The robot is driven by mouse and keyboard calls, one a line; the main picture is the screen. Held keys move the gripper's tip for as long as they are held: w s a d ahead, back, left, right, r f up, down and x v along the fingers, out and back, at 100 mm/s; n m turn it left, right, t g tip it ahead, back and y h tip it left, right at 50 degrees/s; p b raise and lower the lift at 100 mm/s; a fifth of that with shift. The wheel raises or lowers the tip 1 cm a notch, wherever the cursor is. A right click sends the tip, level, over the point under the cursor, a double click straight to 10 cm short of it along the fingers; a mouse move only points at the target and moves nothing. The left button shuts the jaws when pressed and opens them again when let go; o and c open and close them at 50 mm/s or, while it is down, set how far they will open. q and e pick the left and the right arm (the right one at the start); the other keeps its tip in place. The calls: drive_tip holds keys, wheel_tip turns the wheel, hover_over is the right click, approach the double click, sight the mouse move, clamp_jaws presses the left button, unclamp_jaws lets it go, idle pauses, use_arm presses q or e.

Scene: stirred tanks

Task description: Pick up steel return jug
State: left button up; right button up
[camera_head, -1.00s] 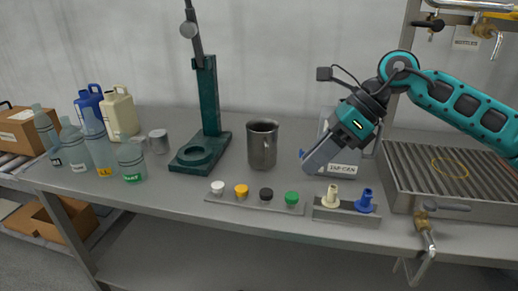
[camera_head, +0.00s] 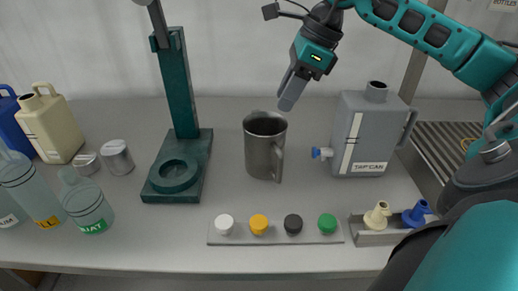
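The steel return jug (camera_head: 262,146) stands upright on the grey bench, right of the dark green stand, with its handle turned to the right. My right gripper (camera_head: 287,103) is above and slightly right of the jug's rim, pointing down, apart from it as far as I can see. Its fingers show edge-on as one grey shape, so I cannot tell whether they are open or shut. Nothing shows held in it. My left gripper is not in view.
The grey tap can (camera_head: 365,140) stands right of the jug. The green stand (camera_head: 182,110) is at left. A strip of coloured caps (camera_head: 275,238) lies in front. Bottles (camera_head: 85,205) and tins (camera_head: 117,157) are further left. Bench just before the jug is clear.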

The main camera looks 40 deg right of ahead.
sight(262, 148)
drive_tip(key=x, duration=0.7)
drive_tip(key=s+x, duration=0.1)
drive_tip(key=x, duration=0.3)
drive_tip(key=shift+a+f, duration=0.15)
clamp_jaws()
idle(1.1)
